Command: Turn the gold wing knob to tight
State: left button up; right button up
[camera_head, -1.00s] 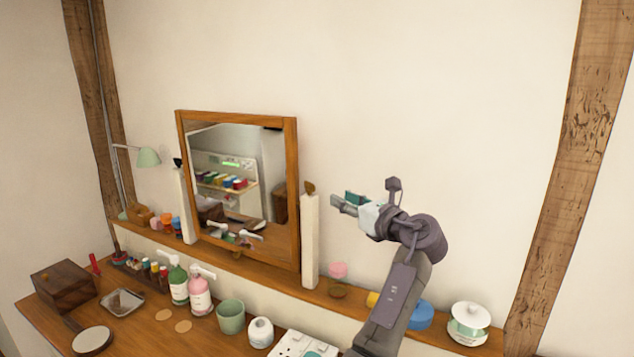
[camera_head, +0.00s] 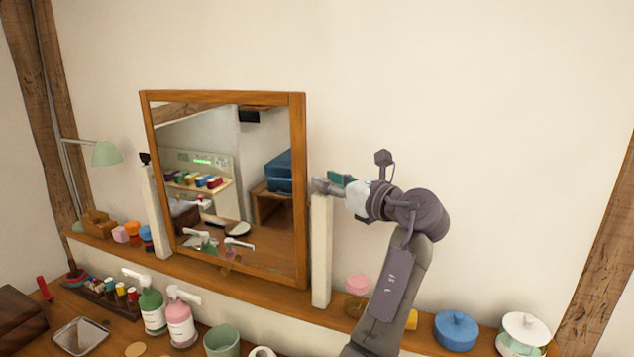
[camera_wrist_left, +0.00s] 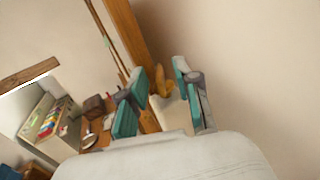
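The gold wing knob (camera_wrist_left: 162,79) shows in the left wrist view between the two teal-padded fingers of my left gripper (camera_wrist_left: 159,84), at the top of a white post (camera_wrist_left: 172,113) beside the wooden mirror frame. The fingers are apart, with gaps on both sides of the knob; I cannot see contact. In the head view my left gripper (camera_head: 329,184) is at the top of the right white post (camera_head: 321,250) and hides the knob there. The framed mirror (camera_head: 297,185) stands between two posts, tilted. My right gripper is not in view.
A shelf (camera_head: 255,289) runs under the mirror, with a pink-topped jar (camera_head: 357,284), a blue pot (camera_head: 456,330) and a white pot (camera_head: 523,334) on its right part. A dark knob (camera_head: 145,158) tops the left post. The wall right of my arm is bare.

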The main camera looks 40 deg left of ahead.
pick_arm(q)
jog(key=shift+r, duration=0.1)
jog(key=shift+c, duration=0.6)
grip_shut()
